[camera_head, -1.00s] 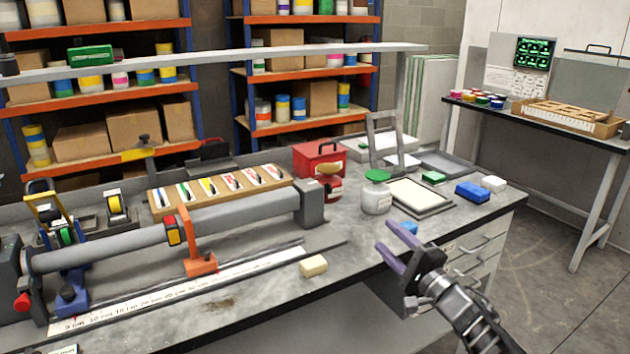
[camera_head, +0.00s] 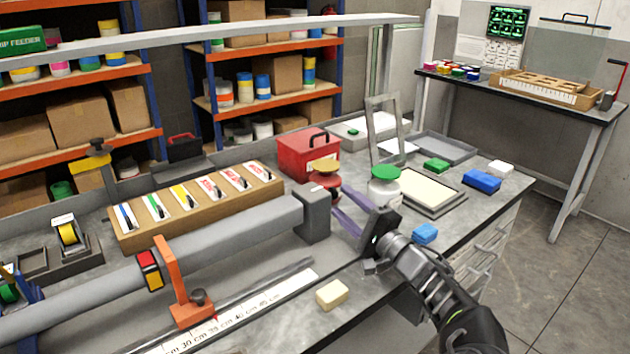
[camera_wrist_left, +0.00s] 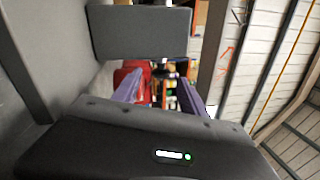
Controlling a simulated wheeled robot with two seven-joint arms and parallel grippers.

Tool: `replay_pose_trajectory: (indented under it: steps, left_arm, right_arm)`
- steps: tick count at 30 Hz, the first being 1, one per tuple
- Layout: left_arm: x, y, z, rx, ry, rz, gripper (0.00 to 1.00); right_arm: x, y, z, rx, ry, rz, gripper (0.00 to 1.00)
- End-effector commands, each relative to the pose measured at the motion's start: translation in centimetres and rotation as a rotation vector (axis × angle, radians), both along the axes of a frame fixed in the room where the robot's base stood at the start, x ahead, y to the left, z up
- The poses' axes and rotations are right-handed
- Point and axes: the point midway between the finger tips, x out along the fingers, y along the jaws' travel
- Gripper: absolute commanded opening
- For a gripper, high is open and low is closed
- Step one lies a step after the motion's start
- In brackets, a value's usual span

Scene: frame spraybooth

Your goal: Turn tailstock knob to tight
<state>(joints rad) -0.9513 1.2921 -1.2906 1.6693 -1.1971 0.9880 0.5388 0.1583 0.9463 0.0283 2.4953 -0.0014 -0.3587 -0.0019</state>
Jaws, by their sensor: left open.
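The tailstock (camera_head: 313,215) is a grey block at the right end of the long grey tube. My left gripper (camera_head: 338,198) has purple fingers, open, pointing at the tailstock's right side. Its fingertips lie close to the knob in the picture; I cannot tell whether they touch it. In the left wrist view the open fingers (camera_wrist_left: 163,76) have red and dark shapes between and beyond them, too small to name surely. My right gripper is not in view.
A red toolbox (camera_head: 306,155) stands behind the tailstock. A jar with a green lid (camera_head: 384,186) stands just behind my gripper. A wooden rack of cards (camera_head: 200,205) lies behind the tube. A cream block (camera_head: 332,294) and a blue block (camera_head: 425,233) sit nearby on the bench.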

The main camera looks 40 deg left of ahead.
Motion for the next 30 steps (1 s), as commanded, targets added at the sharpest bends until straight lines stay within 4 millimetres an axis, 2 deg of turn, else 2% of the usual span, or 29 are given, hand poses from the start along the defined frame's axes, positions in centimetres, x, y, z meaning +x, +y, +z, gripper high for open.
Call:
replay_pose_trajectory:
  steps: [14,25,30]
  left_arm:
    - [0.1,0.6,0.1,-0.001,0.000,0.001,0.50]
    - [1.6,5.5,1.0,0.001,0.001,0.002,0.50]
    - [2.1,7.1,1.3,-0.001,0.000,-0.001,0.50]
  right_arm:
    - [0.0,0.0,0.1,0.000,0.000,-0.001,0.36]
    - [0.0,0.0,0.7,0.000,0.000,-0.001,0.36]
    - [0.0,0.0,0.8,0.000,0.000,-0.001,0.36]
